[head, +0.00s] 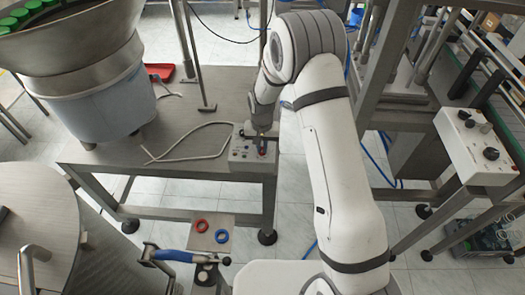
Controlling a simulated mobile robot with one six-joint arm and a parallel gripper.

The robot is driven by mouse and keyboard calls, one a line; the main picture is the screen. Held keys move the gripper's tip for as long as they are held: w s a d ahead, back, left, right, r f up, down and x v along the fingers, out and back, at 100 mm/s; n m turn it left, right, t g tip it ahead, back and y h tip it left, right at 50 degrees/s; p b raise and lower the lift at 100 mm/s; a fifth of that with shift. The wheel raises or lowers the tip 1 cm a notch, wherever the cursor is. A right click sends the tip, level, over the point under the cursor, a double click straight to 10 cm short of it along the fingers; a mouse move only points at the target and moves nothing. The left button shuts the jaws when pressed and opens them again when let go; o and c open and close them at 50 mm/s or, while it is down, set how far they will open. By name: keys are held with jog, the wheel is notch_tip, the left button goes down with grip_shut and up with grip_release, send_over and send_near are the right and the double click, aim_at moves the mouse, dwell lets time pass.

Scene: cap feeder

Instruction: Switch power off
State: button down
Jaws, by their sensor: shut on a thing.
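A small light-grey control box (242,150) sits at the front right corner of the metal table, with a white cable running from it. A red part (263,152) shows on its panel, near the front edge. My gripper (262,137) reaches down onto the right side of this box, just behind the red part. It is shut on a small control on the panel, apparently the power switch. The fingers and wrist hide most of that control, so its position cannot be read.
A feeder bowl with green caps (35,8) stands on the metal table (195,160) at left. A second control box (478,145) with black knobs is on the frame at right. A red tray (160,71) lies behind the bowl. Red and blue rings (201,226) lie below the table.

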aim_at(262, 149)
jog(key=n+b, duration=0.2)
jog(key=n, duration=0.1)
jog(key=shift+f+n, duration=0.1)
jog(key=shift+n, duration=0.2)
jog(key=shift+n+b, duration=0.8)
jog(key=shift+n, duration=0.4)
jog(key=c, duration=1.5)
grip_release()
jog(key=shift+r+b, duration=0.45)
jog(key=shift+r, duration=3.6)
